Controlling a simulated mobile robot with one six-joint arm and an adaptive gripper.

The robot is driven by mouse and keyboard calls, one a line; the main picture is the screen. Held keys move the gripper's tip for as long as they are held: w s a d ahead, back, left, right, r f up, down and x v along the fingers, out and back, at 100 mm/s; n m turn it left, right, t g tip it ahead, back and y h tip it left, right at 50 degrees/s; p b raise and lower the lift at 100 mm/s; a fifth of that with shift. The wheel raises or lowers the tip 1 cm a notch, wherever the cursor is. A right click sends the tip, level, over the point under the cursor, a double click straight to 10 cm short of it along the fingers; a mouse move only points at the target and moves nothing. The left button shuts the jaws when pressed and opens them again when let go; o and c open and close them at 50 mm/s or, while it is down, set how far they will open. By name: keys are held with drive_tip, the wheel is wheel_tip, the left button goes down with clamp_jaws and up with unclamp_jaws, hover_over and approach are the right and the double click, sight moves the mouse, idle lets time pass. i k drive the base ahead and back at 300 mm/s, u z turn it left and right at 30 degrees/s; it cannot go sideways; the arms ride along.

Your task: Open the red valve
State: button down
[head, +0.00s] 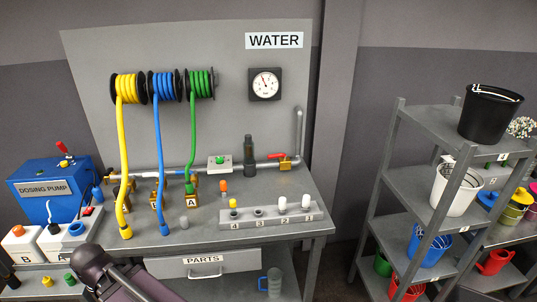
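The red valve is a small red lever (276,156) on a brass body (286,164). It sits on the grey pipe (265,164) at the back right of the water bench. The lever points left and looks roughly in line with the pipe, but it is too small to tell its exact angle. Dark links of my arm show at the bottom left, in front of the bench. My gripper is out of the picture, so I cannot see its fingers.
The bench (290,187) carries a grey block (268,217) with numbered holes, an orange-capped piece (223,187) and a dark upright cylinder (249,157). Yellow, blue and green hoses hang at the left. A gauge (264,84) is above. A bucket shelf (415,195) stands right.

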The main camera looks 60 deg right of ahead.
sight(275, 156)
drive_tip(key=z, duration=0.6)
drive_tip(key=i, duration=0.85)
drive_tip(key=z, duration=0.65)
